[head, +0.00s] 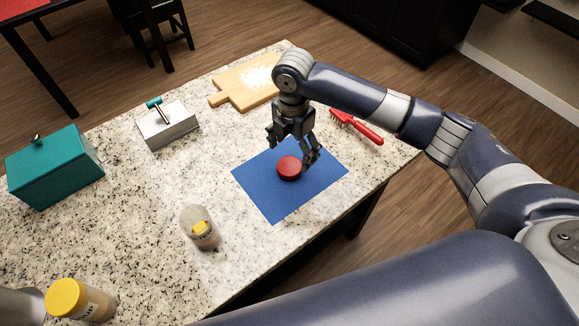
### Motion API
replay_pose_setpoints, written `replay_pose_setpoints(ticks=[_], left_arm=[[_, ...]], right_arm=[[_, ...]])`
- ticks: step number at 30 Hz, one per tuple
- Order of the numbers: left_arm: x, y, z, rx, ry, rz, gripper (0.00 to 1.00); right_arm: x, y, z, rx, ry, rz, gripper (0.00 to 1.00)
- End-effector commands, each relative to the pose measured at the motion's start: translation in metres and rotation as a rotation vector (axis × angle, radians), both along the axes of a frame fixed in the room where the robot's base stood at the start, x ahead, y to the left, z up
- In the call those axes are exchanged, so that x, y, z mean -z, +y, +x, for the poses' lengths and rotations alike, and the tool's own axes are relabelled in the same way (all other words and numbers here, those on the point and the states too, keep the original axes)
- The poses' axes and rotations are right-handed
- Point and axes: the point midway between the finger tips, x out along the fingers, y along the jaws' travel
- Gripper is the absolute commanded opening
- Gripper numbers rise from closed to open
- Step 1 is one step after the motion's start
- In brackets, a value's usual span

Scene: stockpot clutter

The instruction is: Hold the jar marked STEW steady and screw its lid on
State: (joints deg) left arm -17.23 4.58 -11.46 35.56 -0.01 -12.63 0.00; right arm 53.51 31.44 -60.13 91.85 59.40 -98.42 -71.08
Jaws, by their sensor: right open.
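A round red lid (289,168) lies flat on the blue mat (272,207). My right gripper (296,152) points down just above and behind the lid, fingers spread and empty; I cannot tell whether a fingertip touches the lid. A pale, see-through jar (203,238) with a yellow patch stands upright on the counter, left of the mat. No coloured lid shows on it, and its marking is not readable. Another jar (98,304) with a yellow lid stands at the bottom left; its label reads partly as "UP". My left gripper does not show.
A teal box (55,168) stands at the left. A metal box with a teal-handled lever (168,128), a cutting board (249,86) and a red-handled brush (357,126) lie farther back. Speckled counter (140,215) is bare between the teal box and the pale jar.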

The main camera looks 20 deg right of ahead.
Motion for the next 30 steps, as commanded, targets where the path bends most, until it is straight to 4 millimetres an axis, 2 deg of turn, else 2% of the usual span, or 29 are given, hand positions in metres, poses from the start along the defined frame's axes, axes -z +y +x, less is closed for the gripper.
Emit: replay_pose_setpoints(ticks=[10,22,23,28,30], left_arm=[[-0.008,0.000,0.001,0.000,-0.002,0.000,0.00],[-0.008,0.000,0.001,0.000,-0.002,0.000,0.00],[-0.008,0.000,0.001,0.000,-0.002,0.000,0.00],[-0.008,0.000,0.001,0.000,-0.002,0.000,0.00],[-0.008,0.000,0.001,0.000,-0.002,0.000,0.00]], right_arm=[[0.045,0.006,-0.001,-0.001,0.003,-0.002,0.79],[0.051,0.006,0.000,-0.001,0.000,-0.001,0.79],[0.051,0.006,0.000,-0.001,0.000,-0.001,0.77],[0.051,0.005,0.000,-0.001,0.000,-0.001,0.39],[0.051,0.005,0.000,-0.001,0.000,-0.001,0.39]])
